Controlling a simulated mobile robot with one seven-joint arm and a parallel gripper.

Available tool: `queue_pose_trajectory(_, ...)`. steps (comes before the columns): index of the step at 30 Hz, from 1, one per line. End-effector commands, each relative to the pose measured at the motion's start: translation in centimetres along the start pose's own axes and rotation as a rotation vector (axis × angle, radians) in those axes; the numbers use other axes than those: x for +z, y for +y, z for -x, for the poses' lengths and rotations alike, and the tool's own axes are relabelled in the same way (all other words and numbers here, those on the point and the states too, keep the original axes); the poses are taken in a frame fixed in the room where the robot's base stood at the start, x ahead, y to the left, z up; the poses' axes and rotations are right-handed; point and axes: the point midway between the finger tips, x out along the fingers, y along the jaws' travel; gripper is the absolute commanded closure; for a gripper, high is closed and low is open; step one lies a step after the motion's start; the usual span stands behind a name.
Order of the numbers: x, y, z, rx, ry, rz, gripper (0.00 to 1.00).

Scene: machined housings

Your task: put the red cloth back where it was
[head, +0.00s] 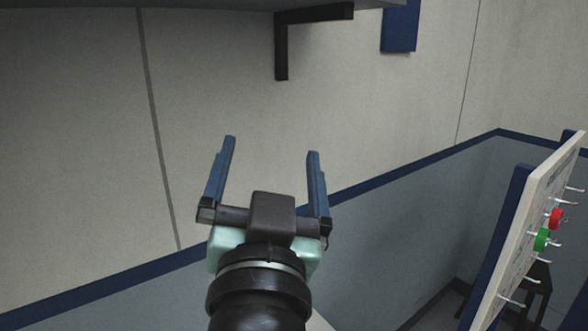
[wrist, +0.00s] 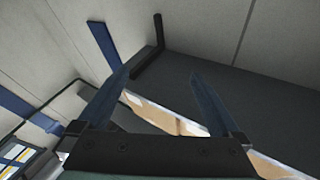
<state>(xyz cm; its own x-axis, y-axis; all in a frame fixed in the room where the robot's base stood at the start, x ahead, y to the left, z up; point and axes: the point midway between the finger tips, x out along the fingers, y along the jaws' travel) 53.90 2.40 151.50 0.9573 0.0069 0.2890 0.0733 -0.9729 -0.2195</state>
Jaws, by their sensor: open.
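No red cloth shows in either view. My gripper (head: 271,146) is raised in front of the pale wall in the head view, with its two blue fingers wide apart and nothing between them. In the wrist view my gripper (wrist: 171,62) is also open and empty, and its fingers point toward the wall and a dark grey surface.
A shelf (head: 190,5) on a black bracket (head: 282,45) hangs above my gripper. A blue panel (head: 401,26) hangs beside it. A pegboard (head: 530,225) with red and green items stands at right. Pale brown-and-white things (wrist: 165,117) show beyond my fingers.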

Motion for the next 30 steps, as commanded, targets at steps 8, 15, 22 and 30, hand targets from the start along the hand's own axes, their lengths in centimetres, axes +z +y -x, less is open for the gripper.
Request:
queue_pose_trajectory(8, -15.8, -1.4, 4.6, -0.051, 0.475, 0.212, 0.00)
queue_pose_trajectory(15, -17.2, -1.6, 5.4, -0.049, 0.524, 0.239, 0.00)
queue_pose_trajectory(22, -16.1, -1.3, 5.7, -0.050, 0.520, 0.236, 0.00)
queue_pose_trajectory(30, -15.9, -1.3, 5.7, -0.051, 0.518, 0.235, 0.27)
